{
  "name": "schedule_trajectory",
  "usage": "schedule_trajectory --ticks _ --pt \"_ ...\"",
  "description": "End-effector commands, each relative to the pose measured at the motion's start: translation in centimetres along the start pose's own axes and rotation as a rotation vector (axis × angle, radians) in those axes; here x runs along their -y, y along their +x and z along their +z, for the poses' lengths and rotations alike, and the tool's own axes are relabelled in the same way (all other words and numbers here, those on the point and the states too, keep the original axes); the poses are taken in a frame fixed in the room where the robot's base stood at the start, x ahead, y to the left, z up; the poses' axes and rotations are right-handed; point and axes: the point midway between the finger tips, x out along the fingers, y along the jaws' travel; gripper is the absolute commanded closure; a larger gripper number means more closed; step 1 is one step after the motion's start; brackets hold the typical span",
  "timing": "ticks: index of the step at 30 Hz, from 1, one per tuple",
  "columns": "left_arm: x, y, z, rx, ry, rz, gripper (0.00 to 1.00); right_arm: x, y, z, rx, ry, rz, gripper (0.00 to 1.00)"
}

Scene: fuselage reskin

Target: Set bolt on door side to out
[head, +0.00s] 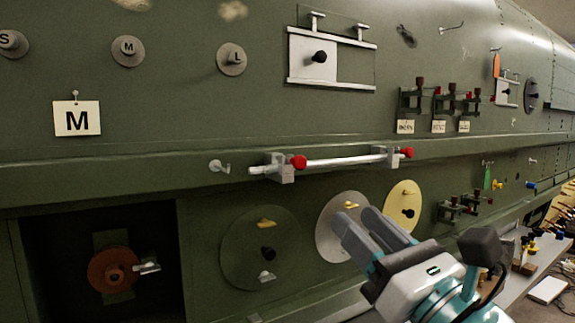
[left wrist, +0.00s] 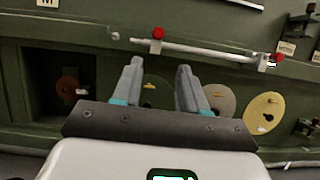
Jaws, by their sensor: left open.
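A silver bolt rod (head: 335,163) lies level along the green fuselage wall, held in two grey brackets with red knobs at left (head: 299,162) and right (head: 407,153). The rod also shows in the left wrist view (left wrist: 205,50), above and beyond the fingers. My left gripper (head: 356,217) is open and empty, below the rod and apart from it in the picture, overlapping the grey disc (head: 330,245). In the left wrist view its fingers (left wrist: 158,68) stand apart with the dark green disc (left wrist: 152,98) behind them. My right gripper is not in view.
A small hook (head: 219,166) sits left of the rod. A white sliding panel (head: 313,57) in rails is above. A recess at lower left holds a rust-coloured disc (head: 113,270). A yellow disc (head: 403,207) and small latches (head: 455,207) are on the right.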

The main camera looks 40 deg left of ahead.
Motion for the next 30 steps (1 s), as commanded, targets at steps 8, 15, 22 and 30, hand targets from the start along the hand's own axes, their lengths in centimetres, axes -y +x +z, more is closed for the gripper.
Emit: schedule_trajectory --ticks 8,15,22,30 --pt "-0.7 3.4 0.9 -0.013 -0.023 0.019 0.58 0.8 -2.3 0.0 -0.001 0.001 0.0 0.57" --pt "-0.8 9.2 0.9 -0.012 -0.019 0.021 0.58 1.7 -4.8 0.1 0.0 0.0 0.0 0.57" --pt "-0.9 13.8 0.6 -0.01 -0.019 0.019 0.58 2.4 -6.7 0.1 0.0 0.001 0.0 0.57" --pt "-0.8 15.9 0.2 -0.01 -0.02 0.017 0.58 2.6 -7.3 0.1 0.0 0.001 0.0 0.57"
